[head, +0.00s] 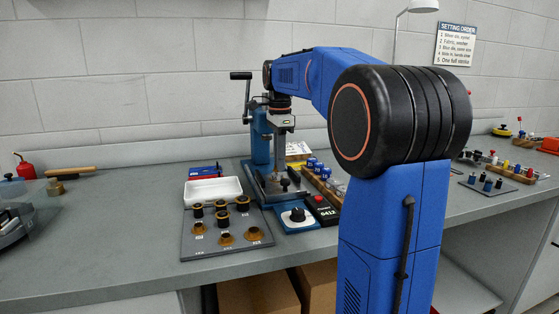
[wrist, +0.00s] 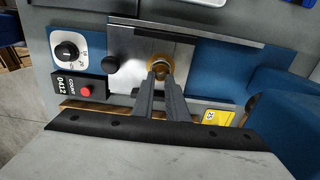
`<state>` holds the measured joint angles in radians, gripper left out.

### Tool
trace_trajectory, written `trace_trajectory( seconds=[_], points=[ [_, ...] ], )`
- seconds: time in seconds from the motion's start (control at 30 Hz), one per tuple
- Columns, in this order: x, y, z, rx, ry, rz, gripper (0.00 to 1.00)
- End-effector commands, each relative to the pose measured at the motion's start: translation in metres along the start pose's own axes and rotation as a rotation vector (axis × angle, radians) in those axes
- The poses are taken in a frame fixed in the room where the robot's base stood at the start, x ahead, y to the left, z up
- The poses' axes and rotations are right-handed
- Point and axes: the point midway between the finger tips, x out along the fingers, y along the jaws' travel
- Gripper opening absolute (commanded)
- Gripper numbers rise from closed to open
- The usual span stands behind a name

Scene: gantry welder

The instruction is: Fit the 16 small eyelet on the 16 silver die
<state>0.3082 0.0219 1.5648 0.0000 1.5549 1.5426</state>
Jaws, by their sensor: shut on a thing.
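In the wrist view a brass ring, which I take for the small eyelet (wrist: 161,58), is at the tips of my gripper (wrist: 160,70). The fingers are closed on its near side. A round, silvery-dark centre shows inside the ring, but I cannot tell whether it is the silver die or how far the ring sits over it. The ring is above the bright metal base plate (wrist: 128,50) of the press. In the head view my gripper (head: 281,150) points down in front of the blue press (head: 260,138); the eyelet and die are too small or hidden there.
A dark board (head: 190,243) with brass cups and black-gold pieces lies front left, beside a white tray (head: 213,190). A dial box (head: 297,216) and a red-button counter (head: 320,210) stand before the press. A wooden rack (head: 322,187) with blue-topped pieces is close on the right.

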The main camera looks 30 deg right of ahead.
Motion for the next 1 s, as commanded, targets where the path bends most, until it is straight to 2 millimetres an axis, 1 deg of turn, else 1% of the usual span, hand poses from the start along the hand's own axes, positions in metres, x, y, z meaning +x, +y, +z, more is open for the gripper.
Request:
trace_trajectory(
  seconds=[0.27,0.77,0.8,0.87,0.9,1.0],
  points=[
    [0.001,0.000,0.000,0.000,0.000,0.000,0.00],
    [0.010,0.000,0.000,0.000,0.000,0.000,0.00],
    [0.010,0.000,0.000,0.000,0.000,0.000,0.15],
    [0.010,0.000,0.000,0.000,0.000,0.000,0.29],
    [0.010,0.000,0.000,0.000,0.000,0.000,0.35],
    [0.010,0.000,0.000,0.000,0.000,0.000,0.35]
  ],
)
